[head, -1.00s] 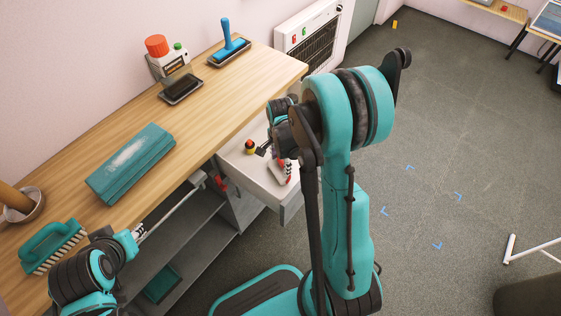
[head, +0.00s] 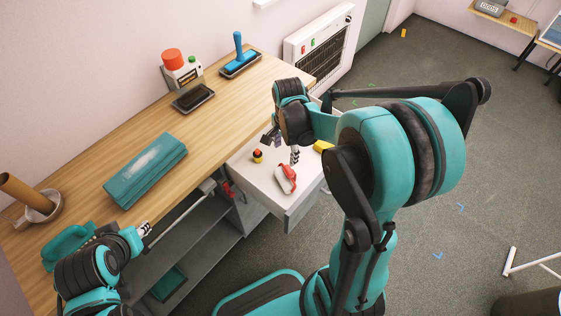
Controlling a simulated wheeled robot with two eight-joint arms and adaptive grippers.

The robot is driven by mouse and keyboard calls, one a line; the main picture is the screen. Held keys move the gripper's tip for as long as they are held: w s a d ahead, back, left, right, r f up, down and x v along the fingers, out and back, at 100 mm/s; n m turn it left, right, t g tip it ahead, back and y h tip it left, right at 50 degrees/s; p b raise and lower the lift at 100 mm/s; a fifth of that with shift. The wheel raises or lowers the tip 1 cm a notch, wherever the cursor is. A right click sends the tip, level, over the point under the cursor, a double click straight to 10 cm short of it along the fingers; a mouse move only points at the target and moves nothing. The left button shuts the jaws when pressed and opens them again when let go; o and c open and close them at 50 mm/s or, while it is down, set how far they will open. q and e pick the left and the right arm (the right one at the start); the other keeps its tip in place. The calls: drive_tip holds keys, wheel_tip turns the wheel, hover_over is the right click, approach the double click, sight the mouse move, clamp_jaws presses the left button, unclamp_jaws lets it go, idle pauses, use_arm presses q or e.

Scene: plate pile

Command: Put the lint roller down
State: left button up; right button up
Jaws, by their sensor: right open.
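A red and white object (head: 286,179) lies in the open white drawer (head: 303,210). It may be the lint roller, but its shape is too small to be sure. My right gripper (head: 286,148) is open and empty over the drawer, just behind the red and white object and apart from it. My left gripper (head: 144,230) is at the front edge of the worktop at lower left. Its fingers are small and I cannot tell whether they are open.
A small black, red and yellow item (head: 257,156) and a yellow block (head: 323,146) are in the drawer. The wooden worktop (head: 215,125) holds a teal case (head: 146,172), a dark tray (head: 193,98) and a blue-handled tool (head: 239,58). The floor at right is mostly clear.

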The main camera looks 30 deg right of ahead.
drive_tip(key=s+a+r+n+t, duration=0.6)
drive_tip(key=s+a+r+n, duration=0.3)
drive_tip(key=n, duration=0.7)
drive_tip(key=shift+s+r+n+t, duration=0.3)
drive_tip(key=shift+s+r, duration=0.15)
drive_tip(key=shift+s, duration=0.4)
